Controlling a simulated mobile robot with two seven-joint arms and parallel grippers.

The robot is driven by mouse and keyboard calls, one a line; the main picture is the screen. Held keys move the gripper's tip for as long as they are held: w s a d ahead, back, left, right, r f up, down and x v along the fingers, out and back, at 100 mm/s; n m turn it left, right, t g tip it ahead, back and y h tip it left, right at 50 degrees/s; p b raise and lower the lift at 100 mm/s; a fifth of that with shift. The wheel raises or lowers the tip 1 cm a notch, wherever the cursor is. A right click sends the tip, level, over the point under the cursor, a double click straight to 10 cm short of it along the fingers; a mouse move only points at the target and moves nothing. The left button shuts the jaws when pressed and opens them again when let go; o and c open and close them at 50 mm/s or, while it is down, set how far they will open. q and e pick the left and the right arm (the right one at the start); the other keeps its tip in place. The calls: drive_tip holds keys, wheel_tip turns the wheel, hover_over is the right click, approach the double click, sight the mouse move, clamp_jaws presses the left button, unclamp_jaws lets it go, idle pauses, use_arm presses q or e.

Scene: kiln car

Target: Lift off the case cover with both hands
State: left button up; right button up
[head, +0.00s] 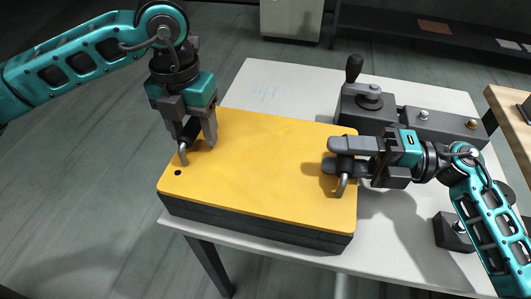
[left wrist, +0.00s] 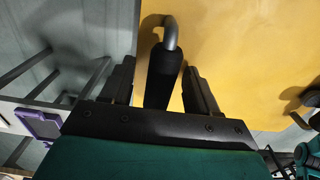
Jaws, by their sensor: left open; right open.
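The case cover (head: 262,170) is a flat yellow lid lying on a dark grey case body (head: 255,226) on a white table. In the left wrist view the yellow cover (left wrist: 235,55) fills the upper right. My left gripper (head: 197,142) is open above the left handle (head: 183,155), and its fingers stand on either side of the black grip (left wrist: 163,75), with gaps visible. My right gripper (head: 335,156) is open at the right handle (head: 342,185), its fingers reaching over the cover's right side. The right handle's grip is mostly hidden by that gripper.
A dark fixture with a black-knobbed lever (head: 368,98) stands behind the case at the right. A small dark block (head: 453,232) sits at the table's right. A wooden surface (head: 510,125) lies at the far right.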

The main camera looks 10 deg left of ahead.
use_arm(q)
drive_tip(key=shift+f, duration=0.25)
use_arm(e)
drive_tip(key=shift+a, duration=0.25)
use_arm(q)
drive_tip(key=shift+c, duration=0.2)
use_arm(e)
drive_tip(key=shift+c, duration=0.2)
use_arm(q)
drive_tip(key=c, duration=0.8)
use_arm(e)
clamp_jaws()
use_arm(q)
clamp_jaws()
drive_tip(key=shift+w+r, duration=0.1)
drive_tip(key=shift+r, duration=0.1)
use_arm(e)
drive_tip(key=shift+r, duration=0.2)
